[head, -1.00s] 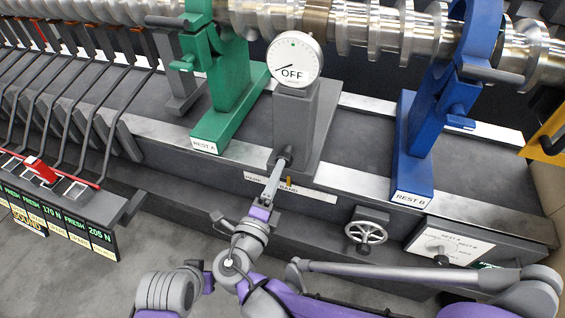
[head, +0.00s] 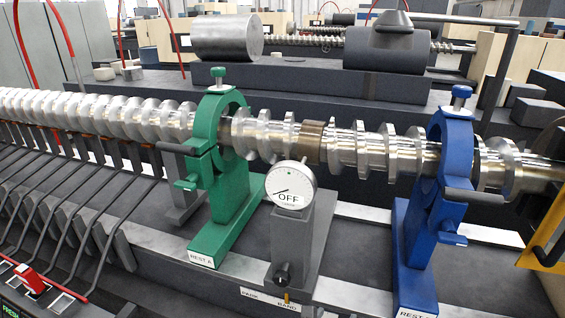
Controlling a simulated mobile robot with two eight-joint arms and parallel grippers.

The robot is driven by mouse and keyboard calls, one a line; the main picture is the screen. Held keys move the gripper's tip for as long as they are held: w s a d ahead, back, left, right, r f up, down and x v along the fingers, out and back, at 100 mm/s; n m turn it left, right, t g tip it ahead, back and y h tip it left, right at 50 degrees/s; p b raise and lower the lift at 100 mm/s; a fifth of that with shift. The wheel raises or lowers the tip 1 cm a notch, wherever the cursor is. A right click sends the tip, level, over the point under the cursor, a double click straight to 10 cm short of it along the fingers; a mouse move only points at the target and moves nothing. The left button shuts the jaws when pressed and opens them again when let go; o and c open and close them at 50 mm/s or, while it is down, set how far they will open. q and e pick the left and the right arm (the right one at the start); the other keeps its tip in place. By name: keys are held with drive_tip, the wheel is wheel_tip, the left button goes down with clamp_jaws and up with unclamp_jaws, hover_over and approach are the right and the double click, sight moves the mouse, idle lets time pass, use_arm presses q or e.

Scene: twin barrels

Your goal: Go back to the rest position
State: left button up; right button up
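Neither of my grippers nor my arms shows in the head view now. A long silver screw shaft (head: 375,152) runs across the bench. It passes through a green rest (head: 225,190) labelled REST A and a blue rest (head: 425,215) on the right. Between them a grey post (head: 303,235) carries a round dial gauge (head: 291,186) marked OFF, with its needle toward the lower left. A small dark knob (head: 282,278) sits low on the post's front.
A row of grey bent levers (head: 60,205) lines the left side. A red switch (head: 30,279) sits at the lower left. A yellow-framed part (head: 545,235) stands at the right edge. Behind the shaft, a grey cylinder (head: 227,38) rests on a dark bench.

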drive_tip(key=s+d+m+g+y+p, duration=0.2)
drive_tip(key=s+m, duration=0.4)
drive_tip(key=m, duration=1)
drive_tip(key=s+d+m+g+y+p, duration=0.3)
drive_tip(key=s+m, duration=0.4)
drive_tip(key=m, duration=1)
drive_tip(key=shift+s+d+r+y, duration=0.2)
drive_tip(key=shift+s+d+y, duration=0.1)
drive_tip(key=shift+d+y, duration=0.35)
drive_tip(key=shift+a, duration=0.1)
